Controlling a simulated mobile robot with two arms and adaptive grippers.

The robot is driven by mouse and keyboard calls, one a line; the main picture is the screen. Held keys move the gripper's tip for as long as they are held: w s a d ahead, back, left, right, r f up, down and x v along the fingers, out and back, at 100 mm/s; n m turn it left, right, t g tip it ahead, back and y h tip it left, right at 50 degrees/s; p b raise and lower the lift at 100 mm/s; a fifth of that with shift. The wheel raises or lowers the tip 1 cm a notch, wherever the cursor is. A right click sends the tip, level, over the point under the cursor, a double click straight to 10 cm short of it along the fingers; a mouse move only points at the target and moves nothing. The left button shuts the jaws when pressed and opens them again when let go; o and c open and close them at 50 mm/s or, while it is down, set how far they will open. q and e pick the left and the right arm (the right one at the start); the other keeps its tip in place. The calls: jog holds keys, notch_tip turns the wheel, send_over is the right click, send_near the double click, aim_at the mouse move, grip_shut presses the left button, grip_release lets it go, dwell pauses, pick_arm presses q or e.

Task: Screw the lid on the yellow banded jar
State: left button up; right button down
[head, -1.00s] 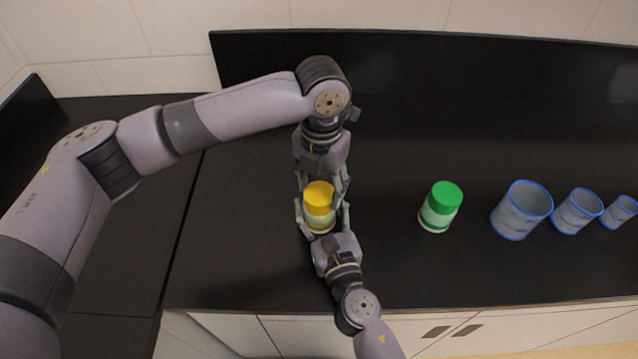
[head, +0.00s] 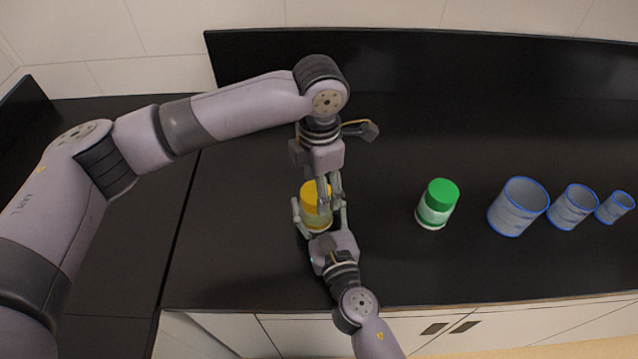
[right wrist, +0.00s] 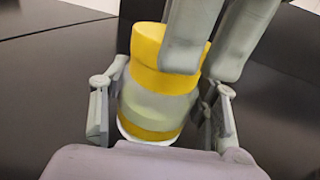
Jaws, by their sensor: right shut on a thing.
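The yellow banded jar (head: 316,219) stands upright on the black counter, and its yellow lid (head: 311,191) sits on top. In the right wrist view the jar (right wrist: 157,107) shows a pale middle between yellow bands, with the lid (right wrist: 147,45) above. My right gripper (head: 319,212) reaches from the front and is shut on the jar's body, one finger on each side. My left gripper (head: 330,203) points down from above at the lid's right side. Its fingers (right wrist: 217,45) partly cover the lid in the right wrist view. I cannot tell whether they touch it.
A jar with a green lid (head: 436,204) stands to the right on the counter (head: 390,260). Several blue-rimmed beakers, the largest nearest (head: 516,208), stand farther right. A black backsplash (head: 430,85) runs behind. Counter between the two jars is clear.

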pick_arm(q)
jog(key=shift+o, duration=0.7)
jog(key=shift+f, duration=0.1)
jog(key=shift+r, duration=2.3)
